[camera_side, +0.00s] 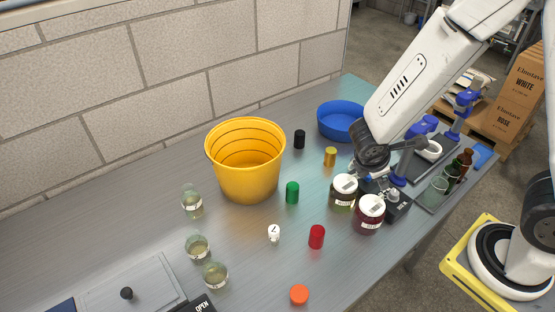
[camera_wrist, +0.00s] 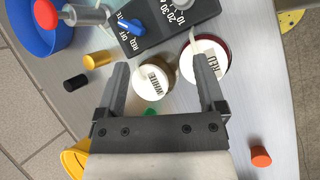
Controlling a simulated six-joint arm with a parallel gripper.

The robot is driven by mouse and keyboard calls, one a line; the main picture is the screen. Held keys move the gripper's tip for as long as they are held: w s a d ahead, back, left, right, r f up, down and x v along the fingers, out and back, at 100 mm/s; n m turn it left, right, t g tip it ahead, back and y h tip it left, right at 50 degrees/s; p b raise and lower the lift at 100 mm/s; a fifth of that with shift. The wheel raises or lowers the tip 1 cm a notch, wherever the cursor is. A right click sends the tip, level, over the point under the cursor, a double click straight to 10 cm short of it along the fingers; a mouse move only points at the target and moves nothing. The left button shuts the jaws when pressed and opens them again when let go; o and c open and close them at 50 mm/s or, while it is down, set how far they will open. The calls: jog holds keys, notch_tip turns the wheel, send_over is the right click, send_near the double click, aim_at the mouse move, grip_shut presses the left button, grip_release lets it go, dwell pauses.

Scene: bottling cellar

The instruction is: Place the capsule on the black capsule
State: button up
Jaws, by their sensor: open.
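The black capsule (camera_side: 299,139) stands upright on the bench between the yellow bucket and the blue bowl; it also shows in the wrist view (camera_wrist: 75,81). Other capsules stand apart: a gold one (camera_side: 330,156), also in the wrist view (camera_wrist: 97,60), a green one (camera_side: 292,192) and a red one (camera_side: 316,236). Only a bit of the green one (camera_wrist: 151,112) shows in the wrist view. Nothing rests on the black capsule. My gripper (camera_wrist: 162,66) is open and empty above the two lidded jars; in the side view (camera_side: 373,178) its fingertips are hard to make out.
The jars marked WHITE (camera_side: 343,192) and RED (camera_side: 369,213) stand close under my gripper, beside a black control box (camera_wrist: 150,25). A yellow bucket (camera_side: 247,178) and blue bowl (camera_side: 338,122) stand behind. An orange cap (camera_side: 299,294) and several glasses occupy the front.

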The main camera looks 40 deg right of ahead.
jog(key=m, duration=0.1)
jog(key=s+m+y, duration=0.1)
jog(key=m+y, duration=0.1)
jog(key=shift+s+a+r+m+g, duration=0.3)
jog(key=shift+r, duration=0.1)
jog(key=m, duration=0.1)
jog(key=r+m+y, duration=0.1)
jog(key=m, duration=0.1)
jog(key=shift+s+a+y, duration=0.3)
jog(key=shift+s+a, duration=0.05)
jog(key=shift+a, duration=0.05)
jog(key=r+m+y, duration=0.1)
jog(key=m, duration=0.1)
jog(key=r+m+t+y, duration=0.1)
jog(key=m, duration=0.1)
jog(key=w+a+r+m+t, duration=0.1)
jog(key=m, duration=0.1)
jog(key=shift+m+y, duration=0.3)
jog(key=shift+y, duration=0.1)
jog(key=shift+c, duration=1.1)
